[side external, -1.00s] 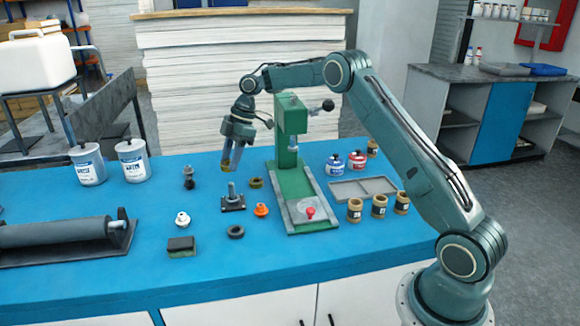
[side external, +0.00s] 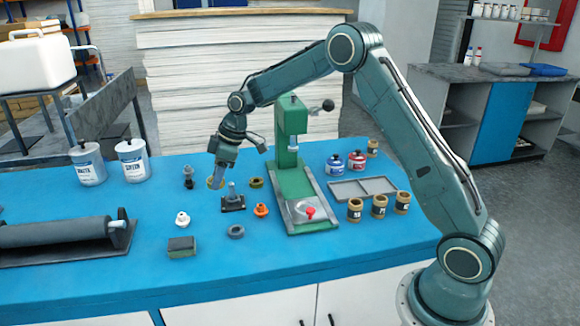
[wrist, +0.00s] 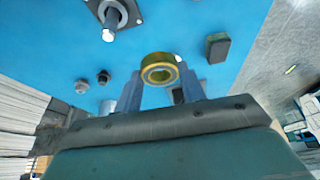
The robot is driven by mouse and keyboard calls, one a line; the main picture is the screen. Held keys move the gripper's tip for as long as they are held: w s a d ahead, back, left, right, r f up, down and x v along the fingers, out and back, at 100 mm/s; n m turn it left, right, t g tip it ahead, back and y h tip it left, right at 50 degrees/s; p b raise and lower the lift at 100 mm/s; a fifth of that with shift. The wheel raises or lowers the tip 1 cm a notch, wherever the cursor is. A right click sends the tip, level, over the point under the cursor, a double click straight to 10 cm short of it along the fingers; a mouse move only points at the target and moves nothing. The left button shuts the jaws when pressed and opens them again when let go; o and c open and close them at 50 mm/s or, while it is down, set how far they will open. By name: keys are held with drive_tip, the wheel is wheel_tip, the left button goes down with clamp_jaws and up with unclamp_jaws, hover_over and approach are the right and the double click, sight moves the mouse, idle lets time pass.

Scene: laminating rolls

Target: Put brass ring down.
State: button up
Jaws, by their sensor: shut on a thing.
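The brass ring (wrist: 160,69) is between my gripper's two fingers in the wrist view, its hole facing the camera. In the side view my gripper (side external: 217,181) is shut on the brass ring (side external: 211,183) low over the blue bench. Whether the ring touches the bench I cannot tell. It is just left of and behind the upright metal post on a dark square base (side external: 233,204), which also shows at the top of the wrist view (wrist: 113,20). The ring is apart from the post in the wrist view.
A dark yellowish ring (side external: 256,183) lies right of the post, near the green press (side external: 292,150). An orange part (side external: 261,210), black ring (side external: 236,231), white knob (side external: 182,220) and dark block (side external: 182,247) stand in front. A dark fitting (side external: 188,178) is left of my gripper.

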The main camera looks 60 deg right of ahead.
drive_tip(key=s+d+r+m+t+h, duration=0.15)
drive_tip(key=s+m, duration=0.45)
drive_tip(key=s, duration=0.7)
drive_tip(key=s+d+r+m+h, duration=0.1)
drive_tip(key=s+d+m+h, duration=0.15)
drive_tip(key=s+m, duration=0.7)
wheel_tip(320, 180, up, 7)
drive_tip(key=n, duration=0.3)
hover_over(350, 192)
drive_tip(key=shift+a+r+g+h, duration=0.1)
drive_tip(key=shift+r+g+h, duration=0.15)
drive_tip(key=shift+h, duration=0.15)
drive_tip(key=shift+f, duration=0.1)
wheel_tip(350, 192, down, 16)
drive_tip(key=shift+r, duration=0.2)
drive_tip(key=shift+f, duration=0.1)
